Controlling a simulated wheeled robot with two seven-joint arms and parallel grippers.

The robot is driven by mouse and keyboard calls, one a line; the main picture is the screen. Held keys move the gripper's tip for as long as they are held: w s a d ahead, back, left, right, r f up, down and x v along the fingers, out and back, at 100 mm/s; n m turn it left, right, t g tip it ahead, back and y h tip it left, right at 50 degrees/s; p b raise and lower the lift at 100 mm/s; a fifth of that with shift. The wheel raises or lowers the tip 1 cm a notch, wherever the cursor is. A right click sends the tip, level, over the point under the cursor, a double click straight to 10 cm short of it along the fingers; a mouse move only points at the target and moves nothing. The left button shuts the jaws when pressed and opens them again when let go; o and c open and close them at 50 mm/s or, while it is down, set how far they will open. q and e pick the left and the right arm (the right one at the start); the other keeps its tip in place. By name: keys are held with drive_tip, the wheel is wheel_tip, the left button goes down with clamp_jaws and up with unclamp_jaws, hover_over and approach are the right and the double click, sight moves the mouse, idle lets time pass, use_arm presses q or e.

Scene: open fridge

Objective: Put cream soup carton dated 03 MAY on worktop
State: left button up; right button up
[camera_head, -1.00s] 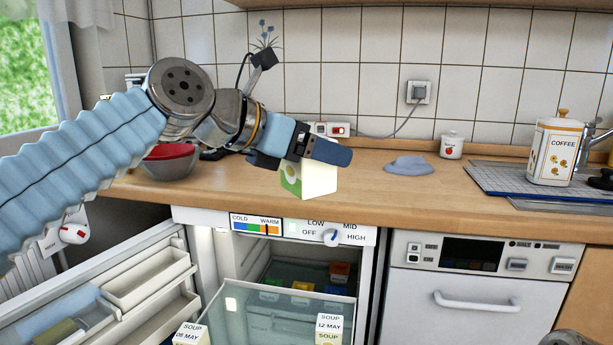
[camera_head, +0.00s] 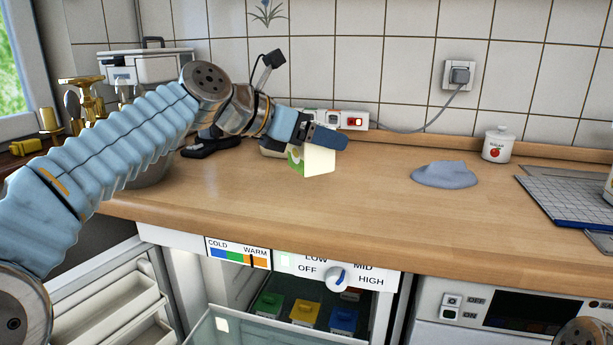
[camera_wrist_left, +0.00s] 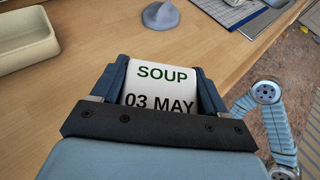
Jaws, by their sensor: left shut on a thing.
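The cream soup carton (camera_head: 318,161) is white with a green patch and hangs from my left gripper (camera_head: 318,138) in the head view. In the left wrist view the carton (camera_wrist_left: 160,90) shows "SOUP 03 MAY" between the two fingers of the left gripper (camera_wrist_left: 168,92). The gripper is shut on it. The carton is over the wooden worktop (camera_head: 240,205), toward its back; I cannot tell whether its base touches the wood. My right gripper is not in view.
A grey-blue cloth (camera_head: 444,175) and a white sugar pot (camera_head: 497,145) are on the worktop to the right. A socket strip (camera_head: 340,119) lies along the back wall. The worktop's middle is clear. The open fridge (camera_head: 300,300) is below.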

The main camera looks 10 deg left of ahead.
use_arm(q)
drive_tip(key=w+a+f+b, duration=0.1)
drive_tip(key=f, duration=0.2)
drive_tip(key=w+a+f, duration=0.1)
drive_tip(key=w+f, duration=0.1)
drive_tip(key=f, duration=0.1)
drive_tip(key=w+a+f+b, duration=0.1)
drive_tip(key=f, duration=0.2)
drive_tip(key=shift+w+a+f+b, duration=0.25)
drive_tip(key=shift+w+b, duration=0.05)
drive_tip(key=shift+w, duration=0.1)
drive_tip(key=o, duration=1.2)
drive_tip(key=shift+o, duration=0.2)
drive_tip(key=shift+s+a+r, duration=0.1)
drive_tip(key=shift+r, duration=0.05)
drive_tip(key=v, duration=1.1)
drive_tip(key=shift+s+a, duration=0.25)
